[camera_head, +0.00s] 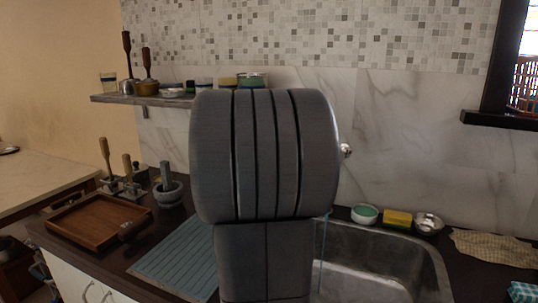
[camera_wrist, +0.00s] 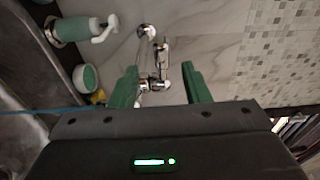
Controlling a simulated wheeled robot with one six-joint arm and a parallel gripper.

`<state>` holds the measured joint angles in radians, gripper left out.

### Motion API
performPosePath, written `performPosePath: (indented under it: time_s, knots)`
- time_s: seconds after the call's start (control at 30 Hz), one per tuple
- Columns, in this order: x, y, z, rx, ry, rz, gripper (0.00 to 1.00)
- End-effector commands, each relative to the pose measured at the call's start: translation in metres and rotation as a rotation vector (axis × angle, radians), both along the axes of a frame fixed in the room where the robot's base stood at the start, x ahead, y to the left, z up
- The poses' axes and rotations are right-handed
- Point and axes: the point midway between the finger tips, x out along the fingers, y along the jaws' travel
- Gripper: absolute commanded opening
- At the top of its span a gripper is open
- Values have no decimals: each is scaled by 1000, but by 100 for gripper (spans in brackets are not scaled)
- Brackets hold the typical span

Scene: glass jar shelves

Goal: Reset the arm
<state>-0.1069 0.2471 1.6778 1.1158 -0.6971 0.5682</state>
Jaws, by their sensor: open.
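My gripper (camera_wrist: 160,88) shows in the wrist view with its two green fingers apart and nothing between them. A chrome wall tap (camera_wrist: 150,62) lies beyond the fingers, against the marble wall. In the head view my grey arm fills the middle of the picture and hides part of the counter, shelf and wall behind it. The gripper itself cannot be seen in the head view.
A sink (camera_head: 375,262) is right of my arm. A green-filled bowl (camera_head: 365,213), a yellow sponge (camera_head: 397,218) and a metal bowl (camera_head: 428,223) stand behind it. A wooden tray (camera_head: 98,232) and a stone mortar (camera_head: 168,195) are left. A wall shelf (camera_head: 120,98) holds several jars.

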Motion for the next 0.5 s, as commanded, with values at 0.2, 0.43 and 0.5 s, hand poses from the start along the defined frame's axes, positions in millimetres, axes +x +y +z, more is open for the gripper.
performPosePath:
  time_s: [0.2, 0.43, 0.5]
  knots:
    - [37, -21, 1, 0, 0, -2, 43]
    - [74, -42, 1, -1, 0, -1, 43]
    - [85, -48, 1, 0, -1, -2, 43]
